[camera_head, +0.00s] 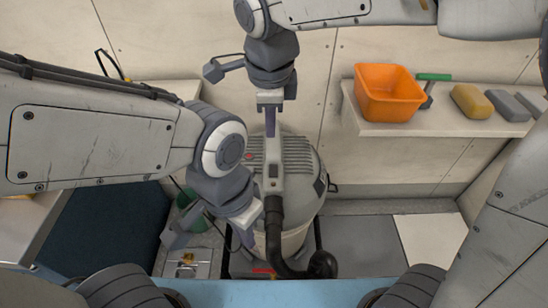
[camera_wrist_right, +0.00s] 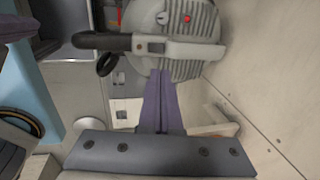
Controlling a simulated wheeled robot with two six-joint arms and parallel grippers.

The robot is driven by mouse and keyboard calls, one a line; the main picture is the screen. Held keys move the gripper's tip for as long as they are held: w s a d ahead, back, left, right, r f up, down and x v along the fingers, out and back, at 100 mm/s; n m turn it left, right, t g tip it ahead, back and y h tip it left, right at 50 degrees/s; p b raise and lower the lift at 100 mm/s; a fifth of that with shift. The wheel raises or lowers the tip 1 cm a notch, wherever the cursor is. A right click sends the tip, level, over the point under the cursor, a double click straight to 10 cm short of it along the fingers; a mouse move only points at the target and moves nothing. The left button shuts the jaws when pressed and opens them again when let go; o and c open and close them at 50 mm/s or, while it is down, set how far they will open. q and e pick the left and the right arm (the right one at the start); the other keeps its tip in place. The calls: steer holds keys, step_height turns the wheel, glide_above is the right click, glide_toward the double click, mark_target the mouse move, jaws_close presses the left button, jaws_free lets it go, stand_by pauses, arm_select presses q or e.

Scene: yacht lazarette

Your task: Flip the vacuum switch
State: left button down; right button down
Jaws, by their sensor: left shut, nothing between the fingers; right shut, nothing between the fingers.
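The vacuum (camera_head: 298,185) is a grey canister with a ribbed top, a pale handle and a black hose, standing upright in the middle of the head view. A small red switch (camera_head: 248,155) sits on its top, left of the handle; it also shows in the right wrist view (camera_wrist_right: 187,18). Which way the switch is set cannot be told. My right gripper (camera_head: 270,132) is shut and empty above the far edge of the vacuum top; its fingers show in the wrist view (camera_wrist_right: 161,75). My left gripper (camera_head: 247,240) is shut and empty at the vacuum's front left side.
A shelf (camera_head: 440,128) on the right holds an orange bin (camera_head: 388,92), a green-handled tool (camera_head: 433,77), a yellow block (camera_head: 472,101) and grey blocks (camera_head: 508,105). The hose (camera_head: 273,235) bends down in front of the vacuum. Grey floor (camera_head: 360,245) lies open to its right.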

mark_target(273, 167)
steer(key=shift+d+r, duration=0.1)
steer(key=shift+d, duration=0.05)
steer(key=shift+d, duration=0.1)
steer(key=b+x, duration=0.1)
steer(key=x, duration=1.3)
